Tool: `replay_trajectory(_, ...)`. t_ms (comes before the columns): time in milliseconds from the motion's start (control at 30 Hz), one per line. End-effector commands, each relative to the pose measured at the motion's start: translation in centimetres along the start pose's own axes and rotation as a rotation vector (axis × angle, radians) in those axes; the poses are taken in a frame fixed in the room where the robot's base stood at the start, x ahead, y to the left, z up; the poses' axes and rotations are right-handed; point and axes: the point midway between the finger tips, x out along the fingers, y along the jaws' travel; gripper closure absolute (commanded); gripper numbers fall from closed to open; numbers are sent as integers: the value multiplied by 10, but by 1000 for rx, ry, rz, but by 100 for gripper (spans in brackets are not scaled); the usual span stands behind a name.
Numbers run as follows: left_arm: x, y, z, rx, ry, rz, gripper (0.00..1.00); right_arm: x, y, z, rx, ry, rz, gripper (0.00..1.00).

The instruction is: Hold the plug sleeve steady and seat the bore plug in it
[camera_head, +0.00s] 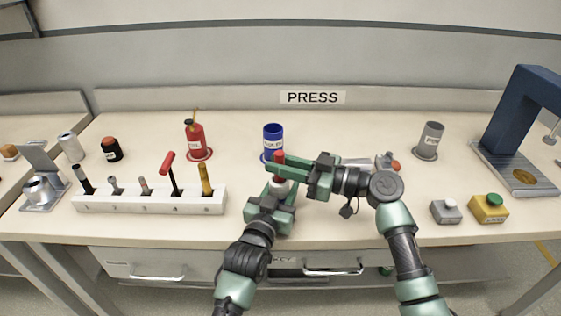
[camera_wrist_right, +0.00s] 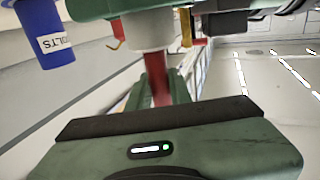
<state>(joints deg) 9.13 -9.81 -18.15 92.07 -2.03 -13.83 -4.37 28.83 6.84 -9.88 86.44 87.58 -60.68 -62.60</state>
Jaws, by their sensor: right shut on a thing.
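The red bore plug (camera_head: 279,156) is held upright in my right gripper (camera_head: 284,166), which is shut on it. The plug also shows in the right wrist view (camera_wrist_right: 159,88). The white plug sleeve (camera_head: 280,186) is directly below it, at the fingers of my left gripper (camera_head: 276,190), which appears shut on it. The sleeve also shows in the right wrist view (camera_wrist_right: 150,32), in line with the plug. The right fingers partly cover the plug and the sleeve's top in the head view. I cannot tell how far the plug is in the sleeve.
A blue BOLTS cup (camera_head: 273,137) stands just behind the grippers. A white tool rack (camera_head: 150,200) is at left, with a red bottle (camera_head: 195,139) behind.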

Motion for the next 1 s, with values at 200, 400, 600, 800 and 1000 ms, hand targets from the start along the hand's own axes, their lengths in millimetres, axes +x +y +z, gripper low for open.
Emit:
replay_trajectory(200, 0, 0, 0, 0, -1, 0, 97, 0, 0, 5, 0, 1, 0, 100)
replay_trajectory(400, 0, 0, 0, 0, -1, 0, 97, 0, 0, 10, 1, 1, 0, 100)
replay_trajectory(600, 0, 0, 0, 0, -1, 0, 97, 0, 0, 15, 0, 1, 0, 100)
replay_trajectory(800, 0, 0, 0, 0, -1, 0, 97, 0, 0, 20, 1, 2, 0, 100)
replay_trajectory(1000, 0, 0, 0, 0, -1, 0, 97, 0, 0, 25, 0, 2, 0, 100)
